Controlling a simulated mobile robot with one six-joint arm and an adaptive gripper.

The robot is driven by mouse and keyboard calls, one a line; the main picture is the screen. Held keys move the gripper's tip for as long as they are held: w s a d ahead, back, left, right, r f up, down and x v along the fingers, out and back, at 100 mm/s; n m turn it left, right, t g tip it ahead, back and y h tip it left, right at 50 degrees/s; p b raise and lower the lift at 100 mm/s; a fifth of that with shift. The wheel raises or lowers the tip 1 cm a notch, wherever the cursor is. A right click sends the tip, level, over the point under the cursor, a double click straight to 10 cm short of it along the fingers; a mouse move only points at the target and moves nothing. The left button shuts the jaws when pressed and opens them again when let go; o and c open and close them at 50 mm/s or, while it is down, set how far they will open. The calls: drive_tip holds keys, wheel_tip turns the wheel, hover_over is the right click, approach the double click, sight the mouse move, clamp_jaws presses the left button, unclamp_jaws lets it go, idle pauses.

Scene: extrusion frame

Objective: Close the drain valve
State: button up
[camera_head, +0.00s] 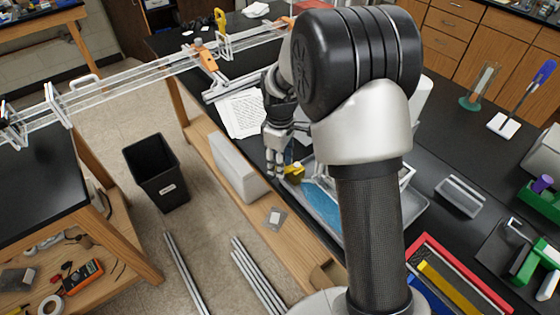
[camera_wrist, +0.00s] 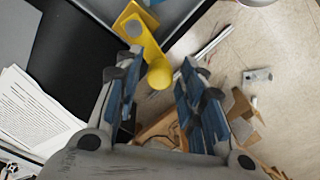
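The drain valve's yellow handle (camera_head: 294,172) shows at the near edge of a grey tray (camera_head: 420,210) holding blue liquid. In the wrist view the yellow handle (camera_wrist: 152,48) runs from a flat plate with a grey round pivot to a ball knob (camera_wrist: 159,74). My gripper (camera_head: 274,168) points down just left of the handle in the head view. In the wrist view my gripper (camera_wrist: 161,64) is open, with the knob appearing between its blue-padded fingers and a gap on both sides. I cannot tell whether the knob is at fingertip depth. The valve body is mostly hidden.
Printed sheets (camera_head: 243,113) lie on the black bench beside the tray. A black bin (camera_head: 157,172) and metal bars (camera_head: 257,277) are on the floor. Clear rails (camera_head: 160,70) span two benches. My arm hides part of the tray.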

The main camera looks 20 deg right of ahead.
clamp_jaws()
drive_tip(key=shift+w, duration=0.1)
idle(0.3)
drive_tip(key=m+p, duration=0.1)
drive_tip(key=w+m+p, duration=0.1)
drive_tip(key=shift+r+m, duration=0.1)
drive_tip(key=shift+m, duration=0.3)
drive_tip(key=shift+w+d+m+p, duration=0.55)
drive_tip(key=shift+w+m+p, duration=0.15)
drive_tip(key=shift+m, duration=1.25)
drive_tip(key=shift+w+d+m+p, duration=0.55)
drive_tip(key=shift+w+m, duration=0.15)
drive_tip(key=shift+m, duration=1.3)
drive_tip(key=shift+w+d+m+p, duration=0.5)
drive_tip(key=shift+w+m+p, duration=0.2)
drive_tip(key=shift+m, duration=1.25)
